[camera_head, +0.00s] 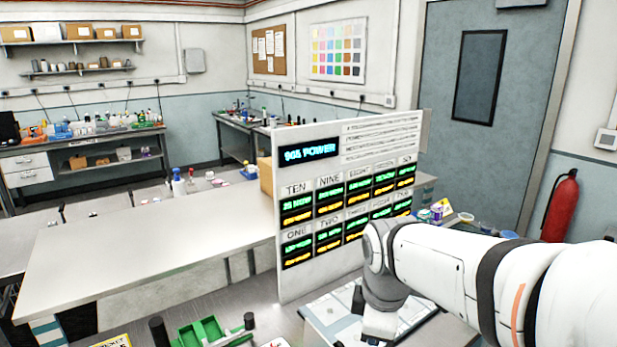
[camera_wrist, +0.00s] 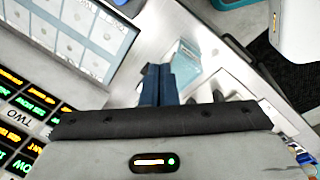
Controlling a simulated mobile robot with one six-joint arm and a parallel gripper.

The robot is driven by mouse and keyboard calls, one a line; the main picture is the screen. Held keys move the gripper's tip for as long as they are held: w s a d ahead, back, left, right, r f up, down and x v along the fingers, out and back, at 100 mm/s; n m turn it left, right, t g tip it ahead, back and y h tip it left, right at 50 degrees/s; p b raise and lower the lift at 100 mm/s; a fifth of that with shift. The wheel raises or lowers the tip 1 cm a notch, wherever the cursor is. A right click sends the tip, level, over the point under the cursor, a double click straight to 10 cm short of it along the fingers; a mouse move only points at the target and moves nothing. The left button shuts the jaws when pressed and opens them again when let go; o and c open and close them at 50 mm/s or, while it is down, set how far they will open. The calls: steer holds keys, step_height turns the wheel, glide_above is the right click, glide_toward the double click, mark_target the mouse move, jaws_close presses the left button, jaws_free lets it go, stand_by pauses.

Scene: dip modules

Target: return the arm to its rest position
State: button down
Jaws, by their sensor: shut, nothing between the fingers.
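My gripper (camera_head: 379,325) hangs at the end of my white arm, low in front of the right part of the display panel. In the wrist view its two dark blue fingers (camera_wrist: 158,84) are together with nothing between them. The upright white panel (camera_head: 382,141) carries a "POWER" heading and rows of lit green and yellow displays under number labels. Part of it shows at the lower left of the wrist view (camera_wrist: 42,128). My wrist and forearm cover its lower right area in the head view.
A flat board with pale squares (camera_head: 328,314) lies below my gripper. A long pale table (camera_head: 150,245) stands left of the panel. A green tray (camera_head: 203,332) sits at the bottom. Small tubs and boxes (camera_head: 440,208) stand behind my arm. A red extinguisher (camera_head: 560,207) hangs at right.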

steer(key=s+d+f+m+t+b, duration=0.1)
steer(key=s+d+f+m+b, duration=0.1)
steer(key=s+m, duration=0.6)
step_height(320, 180, down, 2)
steer(key=d+m, duration=0.1)
steer(key=m, duration=0.5)
steer(key=shift+s+d+f+m+b, duration=0.2)
steer(key=shift+s+d+m+b, duration=0.1)
steer(key=shift+s+m, duration=0.1)
